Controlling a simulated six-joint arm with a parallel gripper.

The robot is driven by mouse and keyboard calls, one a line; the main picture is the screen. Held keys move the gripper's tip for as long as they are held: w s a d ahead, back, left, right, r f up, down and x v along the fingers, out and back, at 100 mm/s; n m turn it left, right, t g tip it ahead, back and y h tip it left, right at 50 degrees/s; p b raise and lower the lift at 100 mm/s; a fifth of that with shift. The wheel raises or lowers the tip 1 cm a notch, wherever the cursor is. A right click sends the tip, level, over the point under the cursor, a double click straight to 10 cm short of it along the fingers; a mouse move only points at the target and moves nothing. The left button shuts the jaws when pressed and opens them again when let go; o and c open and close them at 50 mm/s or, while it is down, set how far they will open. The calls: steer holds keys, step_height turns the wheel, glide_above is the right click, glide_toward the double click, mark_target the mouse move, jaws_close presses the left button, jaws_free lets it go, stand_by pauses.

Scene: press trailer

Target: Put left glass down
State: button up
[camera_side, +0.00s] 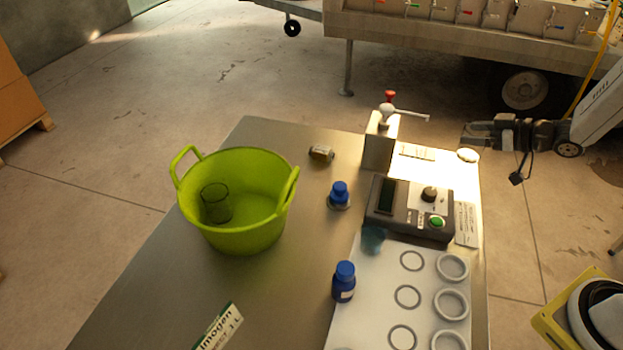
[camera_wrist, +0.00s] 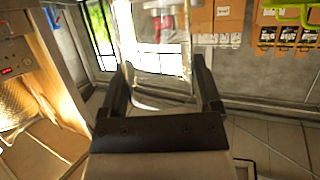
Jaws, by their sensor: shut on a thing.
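My gripper (camera_side: 468,134) is at the right in the side view, raised beyond the far right of the table. In the wrist view, my gripper (camera_wrist: 161,82) has its two dark fingers on either side of a clear glass (camera_wrist: 158,55), shut on it. The glass is see-through and hard to make out in the side view. Another glass (camera_side: 216,203) stands inside the green tub, looking green through it. A small bluish transparent thing (camera_side: 373,239) is at the upper left corner of the white board (camera_side: 375,290); I cannot tell what it is.
The board bears printed circles and raised white rings (camera_side: 452,266). A device with a green button (camera_side: 410,208), a red-knobbed press (camera_side: 380,140) and two blue-capped bottles (camera_side: 344,282) stand near it. The green tub (camera_side: 238,240) is at the left. Bare metal table lies between.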

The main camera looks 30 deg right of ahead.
steer(key=r+v, duration=0.1)
steer(key=v, duration=0.5)
steer(key=w+d+f, duration=0.4)
steer(key=w+f, duration=0.5)
steer(key=w, duration=0.2)
steer(key=shift+w+d, duration=0.2)
stand_by(0.5)
steer(key=shift+f, duration=0.2)
steer(key=shift+w+f, duration=0.15)
steer(key=shift+f, duration=0.7)
steer(key=shift+w+f, duration=0.1)
steer(key=shift+f, duration=0.8)
steer(key=shift+f, duration=0.15)
